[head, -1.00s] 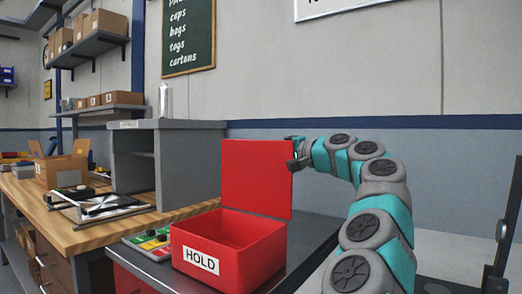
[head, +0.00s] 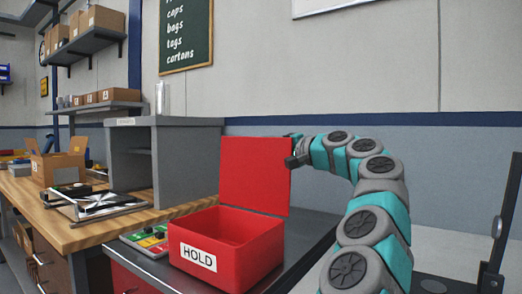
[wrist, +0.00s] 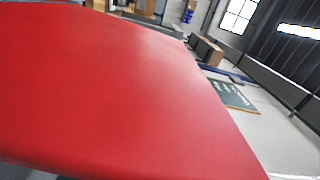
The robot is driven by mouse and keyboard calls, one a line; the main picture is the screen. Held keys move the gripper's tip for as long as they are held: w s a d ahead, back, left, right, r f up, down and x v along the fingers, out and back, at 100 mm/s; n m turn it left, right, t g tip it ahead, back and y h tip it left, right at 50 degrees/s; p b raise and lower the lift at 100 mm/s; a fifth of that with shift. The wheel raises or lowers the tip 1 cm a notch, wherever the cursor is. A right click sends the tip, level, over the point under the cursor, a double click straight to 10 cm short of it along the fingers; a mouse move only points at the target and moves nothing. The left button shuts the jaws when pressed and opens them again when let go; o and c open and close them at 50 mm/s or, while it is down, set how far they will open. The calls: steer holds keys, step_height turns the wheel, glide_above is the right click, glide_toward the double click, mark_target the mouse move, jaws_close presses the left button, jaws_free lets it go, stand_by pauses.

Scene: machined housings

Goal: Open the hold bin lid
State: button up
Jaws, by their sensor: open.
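The red hold bin (head: 200,272) stands on the dark bench top, with a white HOLD label on its front. Its lid (head: 255,175) stands upright at the back, so the bin is open and its inside looks empty. My gripper (head: 291,156) is at the lid's upper right edge in the head view. It is open; whether it touches the lid I cannot tell. In the wrist view the red lid (wrist: 110,95) fills most of the picture, close to the camera, and the fingers do not show.
A wooden bench (head: 90,236) holds an open carton (head: 58,166). The bench top right of the bin (head: 300,247) is partly clear.

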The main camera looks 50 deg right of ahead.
steer(key=shift+s+d+b, duration=0.2)
steer(key=shift+s, duration=1.75)
steer(key=shift+s+d+b, duration=0.15)
steer(key=shift+s, duration=1.75)
steer(key=shift+s, duration=0.1)
glide_toward(287, 150)
steer(key=w+d, duration=0.3)
steer(key=shift+w+d+f+p, duration=0.2)
steer(key=shift+p, duration=0.2)
